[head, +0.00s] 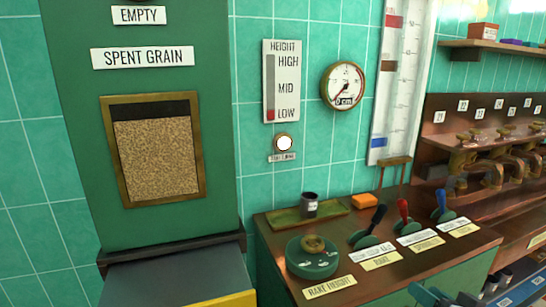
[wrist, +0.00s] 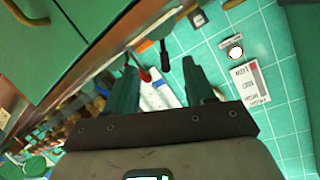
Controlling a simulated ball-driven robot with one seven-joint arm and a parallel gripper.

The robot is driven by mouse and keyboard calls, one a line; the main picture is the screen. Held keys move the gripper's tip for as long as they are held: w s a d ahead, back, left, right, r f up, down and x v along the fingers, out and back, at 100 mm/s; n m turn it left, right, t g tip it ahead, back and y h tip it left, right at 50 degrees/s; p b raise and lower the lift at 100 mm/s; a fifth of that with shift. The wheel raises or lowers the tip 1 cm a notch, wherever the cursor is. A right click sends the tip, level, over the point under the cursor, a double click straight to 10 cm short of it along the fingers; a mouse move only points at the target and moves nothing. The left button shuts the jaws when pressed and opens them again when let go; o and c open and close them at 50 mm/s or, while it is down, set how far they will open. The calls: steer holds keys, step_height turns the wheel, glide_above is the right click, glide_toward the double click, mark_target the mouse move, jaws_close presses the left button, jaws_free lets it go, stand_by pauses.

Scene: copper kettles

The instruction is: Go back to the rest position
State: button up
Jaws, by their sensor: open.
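My gripper (wrist: 160,64) shows in the wrist view with its two green fingers apart and nothing between them. Beyond the fingers are the wall, a red-tipped lever and a dark-tipped lever, seen at a tilt. In the head view a small dark and teal part at the bottom edge, right of the middle, may be my gripper, but most of it is out of frame. The control console (head: 290,288) stands in front of the green tiled wall, with a round green rake height knob (head: 312,262) and blue, red and black levers on top.
A spent grain hopper (head: 155,150) with a window stands at the left. A height gauge (head: 283,82) and a dial (head: 343,86) hang on the wall. A dark cup (head: 309,205) and an orange block (head: 364,201) are on the console. Copper taps (head: 470,155) are at the right.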

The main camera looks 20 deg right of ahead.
steer(key=s+a+f+n+g+y+p, duration=0.1)
steer(key=s+a+f+g, duration=0.2)
steer(key=a+f, duration=0.25)
steer(key=s+a+f+n+g+y, duration=0.1)
steer(key=s+a+f+n+g, duration=0.15)
steer(key=a+f, duration=0.3)
steer(key=s+a+f+n+g+p, duration=0.1)
steer(key=s+a+f+g, duration=0.2)
steer(key=s, duration=0.6)
steer(key=s+a+f+n+g+h+p, duration=0.1)
steer(key=s+a+f+g, duration=0.2)
steer(key=s, duration=0.6)
steer(key=shift+s+f+g, duration=0.2)
steer(key=shift+f+g, duration=0.2)
steer(key=shift+g, duration=0.75)
